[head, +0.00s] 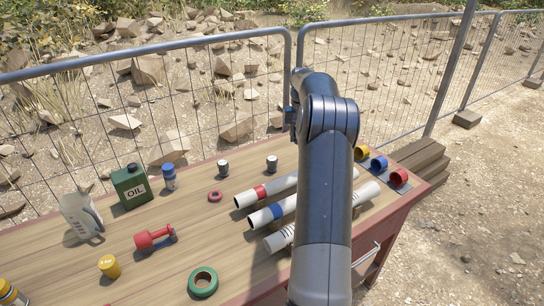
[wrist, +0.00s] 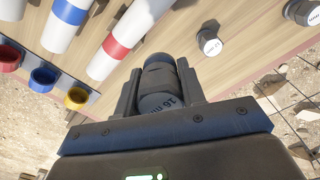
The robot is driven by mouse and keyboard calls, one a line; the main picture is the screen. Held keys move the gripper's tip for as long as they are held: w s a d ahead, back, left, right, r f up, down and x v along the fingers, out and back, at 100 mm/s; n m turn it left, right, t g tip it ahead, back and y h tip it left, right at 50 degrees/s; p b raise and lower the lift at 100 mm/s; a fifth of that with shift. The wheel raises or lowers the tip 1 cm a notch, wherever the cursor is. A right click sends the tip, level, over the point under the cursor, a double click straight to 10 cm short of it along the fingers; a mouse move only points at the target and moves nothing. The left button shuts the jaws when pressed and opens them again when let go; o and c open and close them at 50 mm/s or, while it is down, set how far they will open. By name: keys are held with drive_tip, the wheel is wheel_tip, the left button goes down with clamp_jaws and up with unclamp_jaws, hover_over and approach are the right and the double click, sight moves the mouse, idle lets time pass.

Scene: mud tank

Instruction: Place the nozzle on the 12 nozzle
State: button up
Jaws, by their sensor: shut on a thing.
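My gripper (wrist: 158,78) is shut on a dark nozzle (wrist: 160,82) in the wrist view. The held nozzle has a grey lower part with a partly visible marking that seems to read 16. In the head view my arm hides the held nozzle. Two other nozzles stand apart on the table: one (head: 222,167) left of the pipes and one (head: 272,163) nearer my arm. Both have dark sides and pale labelled tops. In the wrist view they show at the right, one nozzle (wrist: 209,43) closer and another nozzle (wrist: 302,13) at the top edge. I cannot surely read which is the 12.
Several white pipes with coloured bands, such as the red-banded pipe (head: 263,191), lie beneath my arm. Coloured cups (head: 379,163) stand at the right end. A fence (head: 200,100) runs behind.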

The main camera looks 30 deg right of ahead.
hover_over(272, 158)
wheel_tip(272, 158, down, 6)
drive_tip(key=shift+s+f, duration=0.1)
drive_tip(key=shift+f, duration=2.05)
drive_tip(key=shift+f, duration=0.1)
drive_tip(key=o, duration=1)
